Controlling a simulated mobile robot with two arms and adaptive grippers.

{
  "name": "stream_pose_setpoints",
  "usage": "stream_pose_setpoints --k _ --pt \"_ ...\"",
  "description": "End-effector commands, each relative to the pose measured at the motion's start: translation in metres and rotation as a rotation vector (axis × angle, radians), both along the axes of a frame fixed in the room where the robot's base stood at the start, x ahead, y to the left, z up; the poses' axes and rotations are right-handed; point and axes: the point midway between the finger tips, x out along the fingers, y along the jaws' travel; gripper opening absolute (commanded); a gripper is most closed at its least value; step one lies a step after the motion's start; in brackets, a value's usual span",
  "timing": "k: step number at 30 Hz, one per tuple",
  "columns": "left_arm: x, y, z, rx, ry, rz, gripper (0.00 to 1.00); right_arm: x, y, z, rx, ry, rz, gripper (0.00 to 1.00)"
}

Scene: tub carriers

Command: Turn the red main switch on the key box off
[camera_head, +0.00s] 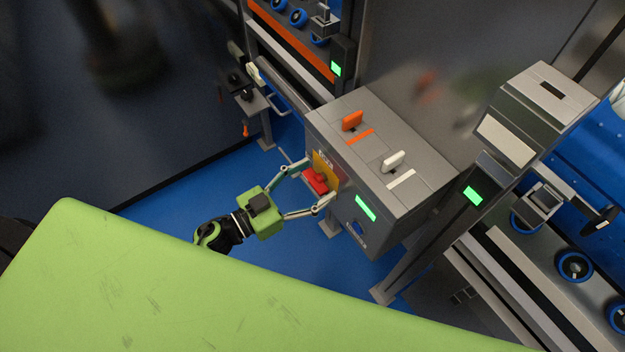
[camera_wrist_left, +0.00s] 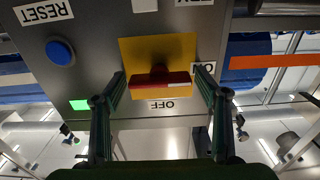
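The key box (camera_head: 400,205) is a grey box on a post, in the middle of the head view. Its red main switch (camera_head: 316,181) sits on a yellow plate (camera_head: 326,166) on the front face. In the left wrist view the red switch (camera_wrist_left: 158,80) has its bar lying crosswise, with an end near the ON label (camera_wrist_left: 204,69). The OFF label (camera_wrist_left: 168,105) is below it in the picture. My left gripper (camera_wrist_left: 161,76) is open, with a finger beside each end of the bar; contact is unclear. It also shows in the head view (camera_head: 317,180). My right gripper is out of view.
An orange key (camera_head: 352,120) and a white key (camera_head: 393,160) stand on the box's top. A green light (camera_head: 366,207) and blue RESET button (camera_wrist_left: 60,51) are on its front. A grey post unit (camera_head: 535,110) stands to the right. Roller conveyors flank the box.

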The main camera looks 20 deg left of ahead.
Motion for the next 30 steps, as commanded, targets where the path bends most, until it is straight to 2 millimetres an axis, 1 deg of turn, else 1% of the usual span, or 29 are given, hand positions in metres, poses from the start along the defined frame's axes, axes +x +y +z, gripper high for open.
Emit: stream_pose_setpoints --k 1,2,3,11,17,23,30 --pt "-0.0002 0.0001 0.0000 0.000 0.000 0.000 0.50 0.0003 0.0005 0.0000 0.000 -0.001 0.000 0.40" --pt "-0.0002 0.0001 0.0000 0.000 0.000 0.000 0.43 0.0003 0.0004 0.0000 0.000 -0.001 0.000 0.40" --pt "-0.0002 0.0003 0.0000 0.000 0.000 0.000 0.33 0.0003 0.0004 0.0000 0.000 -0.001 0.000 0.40" --pt "-0.0002 0.0005 0.0000 0.008 -0.005 0.000 0.33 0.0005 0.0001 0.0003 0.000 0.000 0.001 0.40" --pt "-0.0002 0.0008 0.0000 0.056 -0.041 0.000 0.33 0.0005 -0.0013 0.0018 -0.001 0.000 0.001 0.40" --pt "-0.0007 0.0001 -0.0001 0.161 -0.122 -0.002 0.33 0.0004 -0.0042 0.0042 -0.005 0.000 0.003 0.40" --pt "-0.0010 -0.0003 -0.0008 0.336 -0.259 -0.002 0.33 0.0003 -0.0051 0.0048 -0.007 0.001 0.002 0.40"
